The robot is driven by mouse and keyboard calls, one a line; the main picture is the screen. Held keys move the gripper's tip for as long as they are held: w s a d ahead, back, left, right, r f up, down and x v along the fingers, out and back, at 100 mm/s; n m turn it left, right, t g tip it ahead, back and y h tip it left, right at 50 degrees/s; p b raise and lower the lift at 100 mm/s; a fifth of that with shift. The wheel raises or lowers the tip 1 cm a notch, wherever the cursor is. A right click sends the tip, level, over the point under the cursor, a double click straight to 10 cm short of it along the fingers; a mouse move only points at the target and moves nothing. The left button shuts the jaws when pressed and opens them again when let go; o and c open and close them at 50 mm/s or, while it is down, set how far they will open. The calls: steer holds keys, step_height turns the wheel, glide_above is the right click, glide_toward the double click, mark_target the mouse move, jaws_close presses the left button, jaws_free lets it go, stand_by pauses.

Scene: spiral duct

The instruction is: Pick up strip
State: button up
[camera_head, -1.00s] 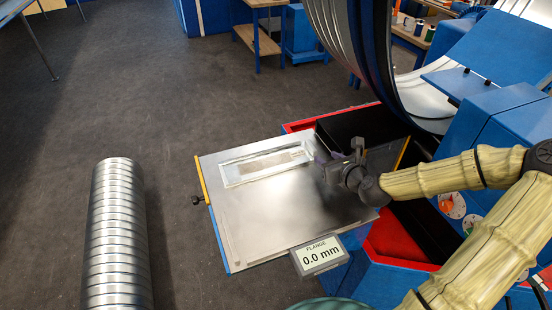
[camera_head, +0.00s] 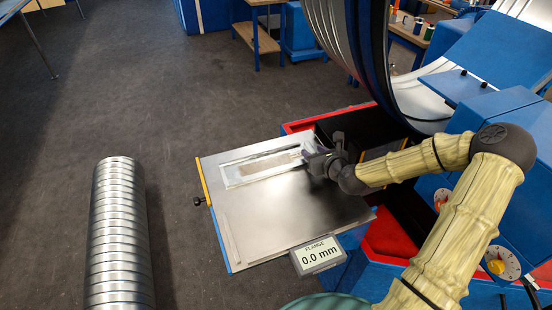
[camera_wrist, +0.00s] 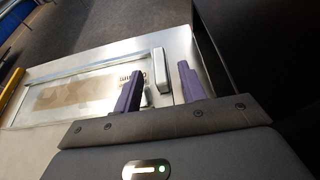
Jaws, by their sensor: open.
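A flat, pale-framed panel (camera_head: 232,183) lies on the metal table top, with a brownish strip-like area (camera_head: 263,167) inside it. The same brownish area (camera_wrist: 70,93) shows at left in the wrist view. A short light-grey bar (camera_wrist: 161,70) lies at the panel's right end, seen between and beyond my purple fingers. I cannot tell for sure which of these is the strip. My gripper (camera_head: 309,157) is open and empty at the panel's right end. Its fingers (camera_wrist: 157,76) stand apart; their exact height above the table is unclear.
The metal table top (camera_head: 290,215) is bare in front of the panel. A display reading 0.0 mm (camera_head: 318,255) sits at its front edge. A red-edged dark bin (camera_head: 340,128) lies behind my gripper. A large curved duct (camera_head: 345,40) rises behind.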

steer(key=shift+w+a+f, duration=0.15)
steer(key=shift+w+f, duration=0.1)
steer(key=shift+w, duration=0.2)
steer(key=shift+c, duration=0.4)
jaws_close()
